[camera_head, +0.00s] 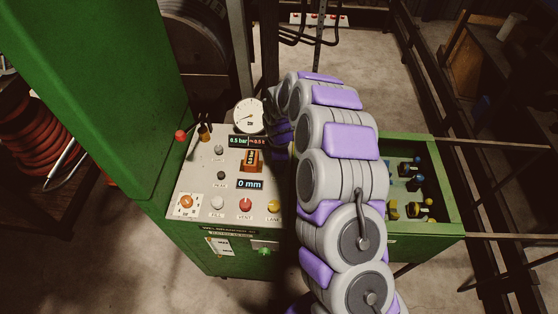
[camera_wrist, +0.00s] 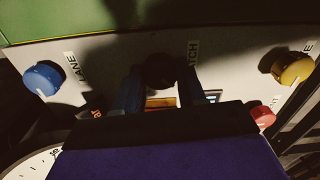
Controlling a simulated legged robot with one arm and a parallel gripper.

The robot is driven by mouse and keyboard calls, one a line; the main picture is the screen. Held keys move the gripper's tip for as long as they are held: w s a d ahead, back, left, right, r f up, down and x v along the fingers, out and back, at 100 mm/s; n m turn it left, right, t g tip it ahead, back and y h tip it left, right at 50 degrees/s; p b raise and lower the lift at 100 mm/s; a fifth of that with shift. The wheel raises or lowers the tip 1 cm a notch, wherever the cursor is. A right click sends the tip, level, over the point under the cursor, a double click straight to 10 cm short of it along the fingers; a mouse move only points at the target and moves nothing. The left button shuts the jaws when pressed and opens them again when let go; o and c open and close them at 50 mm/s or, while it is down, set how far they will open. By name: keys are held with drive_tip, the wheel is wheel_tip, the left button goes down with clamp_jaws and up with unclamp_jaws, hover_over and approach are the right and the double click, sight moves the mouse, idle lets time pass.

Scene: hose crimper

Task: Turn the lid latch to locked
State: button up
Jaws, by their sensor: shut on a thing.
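In the wrist view my gripper (camera_wrist: 161,83) is shut on a dark round knob (camera_wrist: 160,66), one finger on each side. A label beside the knob ends in "ATCH", so it appears to be the lid latch. Heavy shadow hides the knob's pointer, and I cannot tell which position it is in. In the head view the latch is hidden behind my arm, and my gripper is mostly hidden just right of the round gauge.
In the wrist view a blue knob (camera_wrist: 43,78) and a yellow knob (camera_wrist: 293,66) flank my gripper. The control panel (camera_head: 200,175) has a gauge (camera_head: 248,116), a "0 mm" display (camera_head: 250,184) and several buttons. A green tray (camera_head: 455,220) holds small fittings at right.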

drive_tip(key=m, duration=0.2)
drive_tip(key=m+p, duration=0.1)
drive_tip(key=m, duration=0.2)
drive_tip(key=shift+w+r+m, duration=0.15)
drive_tip(key=shift+m, duration=0.15)
drive_tip(key=shift+m+p, duration=0.45)
drive_tip(key=shift+m, duration=1.75)
drive_tip(key=o, duration=1.1)
drive_tip(key=shift+c, duration=0.2)
wheel_tip(320, 180, up, 17)
drive_tip(key=shift+p, duration=0.4)
drive_tip(key=shift+a, duration=0.1)
